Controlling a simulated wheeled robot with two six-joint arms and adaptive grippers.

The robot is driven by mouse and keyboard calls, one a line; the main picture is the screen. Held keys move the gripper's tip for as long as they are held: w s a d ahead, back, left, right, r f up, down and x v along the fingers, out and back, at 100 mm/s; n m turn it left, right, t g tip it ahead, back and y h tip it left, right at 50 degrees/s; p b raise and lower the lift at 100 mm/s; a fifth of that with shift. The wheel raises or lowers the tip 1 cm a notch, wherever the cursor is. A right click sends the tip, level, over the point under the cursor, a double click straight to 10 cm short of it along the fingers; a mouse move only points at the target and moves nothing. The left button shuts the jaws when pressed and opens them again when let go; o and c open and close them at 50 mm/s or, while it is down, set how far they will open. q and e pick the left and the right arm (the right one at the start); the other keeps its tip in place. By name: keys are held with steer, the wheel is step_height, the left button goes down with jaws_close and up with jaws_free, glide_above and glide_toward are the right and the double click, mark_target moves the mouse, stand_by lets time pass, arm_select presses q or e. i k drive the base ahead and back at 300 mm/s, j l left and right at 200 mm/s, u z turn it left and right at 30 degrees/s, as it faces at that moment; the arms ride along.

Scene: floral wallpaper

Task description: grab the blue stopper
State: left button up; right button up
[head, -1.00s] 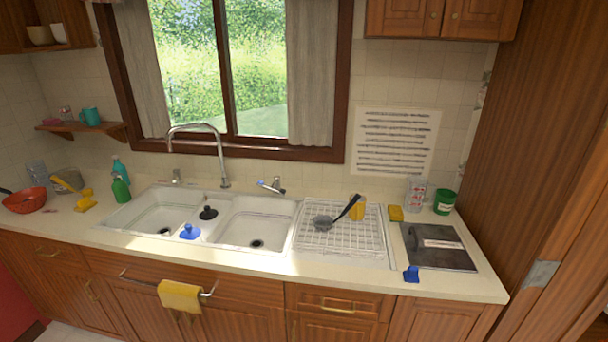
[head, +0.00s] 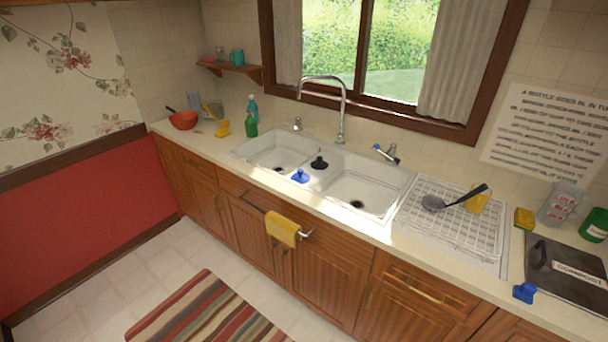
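A blue stopper (head: 300,176) with a knob on top sits on the front rim between the two basins of the white double sink (head: 412,180). A black stopper (head: 319,163) stands just behind it on the divider. Another blue object (head: 524,292), with a similar look, lies at the counter's front edge at the right, by the dark compost bin lid; I cannot tell exactly what it is. Neither of my grippers shows in the head view.
A tall faucet (head: 341,120) rises behind the sink. A dish rack (head: 450,225) holds a ladle (head: 433,203) on the right. A yellow towel (head: 282,229) hangs from a rail on the cabinet front. A striped rug (head: 208,315) lies on the otherwise clear floor.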

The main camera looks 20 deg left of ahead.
mark_target(300, 177)
steer(key=i+j, duration=0.15)
steer(key=j, duration=0.25)
steer(key=i+j, duration=0.15)
steer(key=j, duration=0.25)
steer(key=i+j, duration=0.15)
steer(key=j, duration=0.25)
steer(key=i+j, duration=0.15)
steer(key=j, duration=0.25)
steer(key=i+j, duration=0.15)
steer(key=j, duration=0.25)
steer(key=i+j, duration=0.15)
steer(key=j, duration=0.25)
steer(key=i+j, duration=0.15)
steer(key=j, duration=0.25)
